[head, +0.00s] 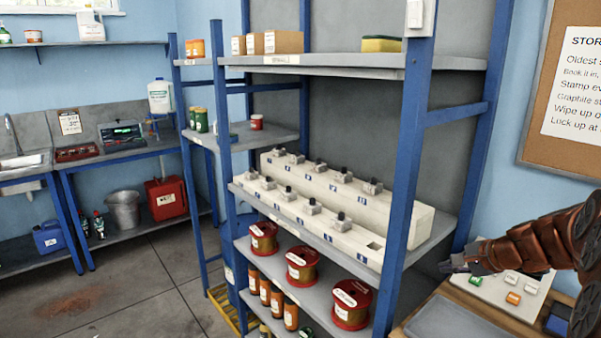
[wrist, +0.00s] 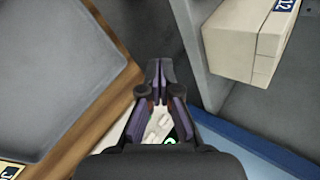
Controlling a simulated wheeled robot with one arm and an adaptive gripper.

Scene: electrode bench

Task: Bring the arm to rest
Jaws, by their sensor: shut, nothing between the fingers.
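My arm reaches in from the right edge of the head view. My gripper (head: 458,262) hangs over the back left part of a wooden bench, near the blue shelf post. In the wrist view my gripper (wrist: 160,72) has its fingertips together with nothing between them. Below it is a white board (head: 497,294) with small white, orange and green labelled blocks; it shows partly between the fingers in the wrist view (wrist: 158,128).
A grey tray (head: 450,318) lies on the bench at the front, also in the wrist view (wrist: 55,70). A blue-posted shelf (head: 400,170) stands close on the left, with white numbered racks (head: 420,225) and red-lidded tins (head: 352,303).

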